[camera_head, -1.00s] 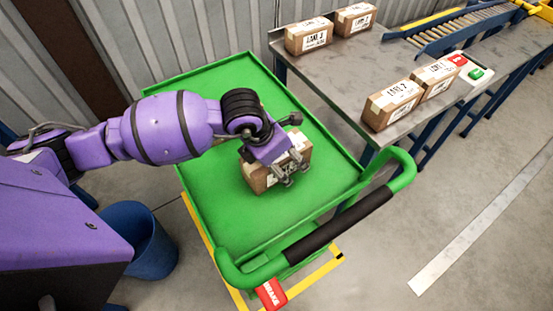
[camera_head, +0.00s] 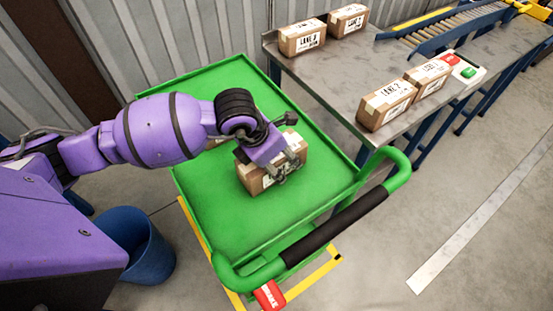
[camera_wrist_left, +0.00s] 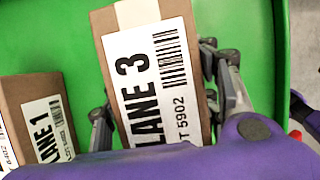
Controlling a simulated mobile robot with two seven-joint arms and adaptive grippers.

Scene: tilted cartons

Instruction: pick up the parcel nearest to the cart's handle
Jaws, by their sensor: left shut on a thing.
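The brown parcel labelled LANE 3 (camera_wrist_left: 158,85) is on the green cart (camera_head: 205,205), toward its handle (camera_head: 335,227). It also shows in the head view (camera_head: 250,182), partly hidden by my gripper. My left gripper (camera_head: 286,169) comes down over it from the left. In the left wrist view the fingers (camera_wrist_left: 162,98) lie along both sides of the parcel and are shut on it. I cannot tell whether it is clear of the cart bed. A second parcel labelled LANE 1 (camera_wrist_left: 38,118) lies beside it, mostly hidden by my arm in the head view. My right gripper is out of view.
A grey table (camera_head: 345,85) stands beyond the cart with several labelled parcels, including LANE 2 (camera_head: 388,103), and a box with red and green buttons (camera_head: 462,67). A roller conveyor (camera_head: 445,32) is behind. A blue bin (camera_head: 145,245) stands left of the cart.

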